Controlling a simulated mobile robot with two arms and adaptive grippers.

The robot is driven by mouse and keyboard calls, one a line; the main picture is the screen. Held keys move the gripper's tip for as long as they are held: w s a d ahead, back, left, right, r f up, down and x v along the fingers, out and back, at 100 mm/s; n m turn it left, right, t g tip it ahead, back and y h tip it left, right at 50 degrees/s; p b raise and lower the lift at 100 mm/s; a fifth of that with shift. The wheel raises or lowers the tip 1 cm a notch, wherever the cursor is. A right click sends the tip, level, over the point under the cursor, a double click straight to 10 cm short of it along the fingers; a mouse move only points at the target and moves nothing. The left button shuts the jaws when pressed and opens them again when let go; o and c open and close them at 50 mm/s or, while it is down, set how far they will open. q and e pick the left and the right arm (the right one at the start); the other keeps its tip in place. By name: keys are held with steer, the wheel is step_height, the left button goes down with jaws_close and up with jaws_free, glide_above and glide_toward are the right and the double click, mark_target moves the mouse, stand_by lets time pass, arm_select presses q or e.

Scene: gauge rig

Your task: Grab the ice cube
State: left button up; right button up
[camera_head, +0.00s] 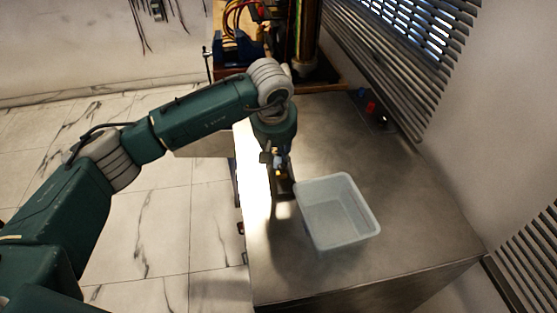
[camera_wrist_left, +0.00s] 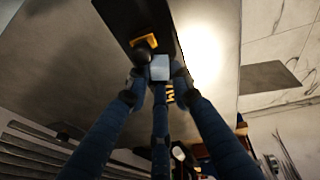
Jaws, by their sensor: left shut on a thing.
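The ice cube (camera_wrist_left: 160,68) shows in the left wrist view as a small pale block between the fingertips of my left gripper (camera_wrist_left: 157,82). The gripper's dark blue fingers are closed on it from the sides and below. In the head view my left gripper (camera_head: 280,178) points down over the metal table, just left of a translucent tub (camera_head: 308,236). The cube is hard to make out there, and I cannot tell its height above the table. My right gripper is in neither view.
The metal table (camera_head: 420,225) is clear to the right of the tub. A dark slab with yellow marks (camera_wrist_left: 130,15) lies beyond the fingertips in the wrist view. Equipment with coloured cables (camera_head: 238,45) stands at the back. Small red and blue items (camera_head: 367,102) sit near the slatted wall.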

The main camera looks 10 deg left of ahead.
arm_select(q)
steer(key=shift+s+a+f, duration=0.1)
steer(key=shift+s+f, duration=0.05)
steer(key=shift+f, duration=0.15)
